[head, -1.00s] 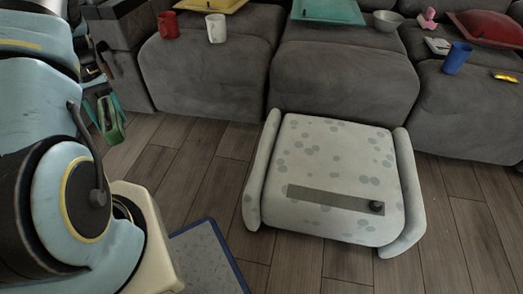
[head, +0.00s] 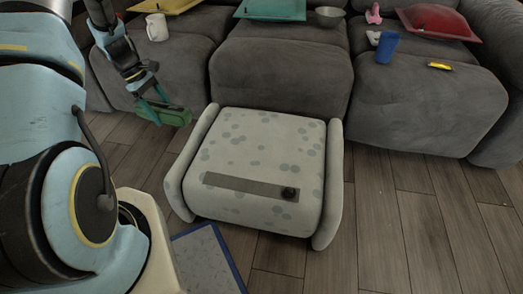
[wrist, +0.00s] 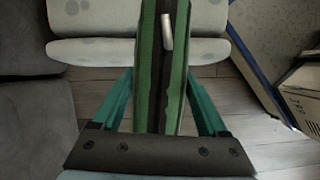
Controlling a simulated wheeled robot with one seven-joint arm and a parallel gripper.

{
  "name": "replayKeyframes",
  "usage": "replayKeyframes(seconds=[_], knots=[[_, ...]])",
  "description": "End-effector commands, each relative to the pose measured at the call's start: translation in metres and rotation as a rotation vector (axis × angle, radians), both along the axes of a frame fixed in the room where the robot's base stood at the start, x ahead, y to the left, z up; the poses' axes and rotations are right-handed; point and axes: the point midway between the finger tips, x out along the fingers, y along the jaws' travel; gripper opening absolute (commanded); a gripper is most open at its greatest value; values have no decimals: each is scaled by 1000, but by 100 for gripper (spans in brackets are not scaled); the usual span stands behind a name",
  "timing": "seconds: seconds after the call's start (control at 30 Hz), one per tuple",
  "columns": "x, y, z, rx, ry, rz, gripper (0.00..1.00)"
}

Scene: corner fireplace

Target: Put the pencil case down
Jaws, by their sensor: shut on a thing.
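The green pencil case (head: 172,115) is in my gripper (head: 152,103), at the left of the head view. It hangs in the air above the floor, in front of the grey sofa and left of the spotted footstool. In the wrist view the pencil case (wrist: 163,70) is a long green shape with a dark zip strip and a pale pull. It sits between the two teal fingers of my gripper (wrist: 160,100). The fingers are shut on it, and its near end is cut off by the gripper body.
The grey sofa (head: 283,70) behind bears a white mug (head: 157,27), a bowl (head: 329,16), a blue cup (head: 386,47) and cushions. A blue-edged board (head: 208,258) lies in front.

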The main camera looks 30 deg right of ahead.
Motion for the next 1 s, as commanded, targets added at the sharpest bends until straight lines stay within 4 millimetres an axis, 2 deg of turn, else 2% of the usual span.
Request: replayKeyframes(seconds=[0.03,0.2,0.5,0.8,1.0], knots=[[-3,-15,-5,-4,-1,83,11],[-16,-65,-11,-4,1,415,11],[-51,-138,-14,-1,4,986,11],[-83,-178,-11,-2,-3,1374,11],[-99,-191,-9,-1,-5,1559,11]])
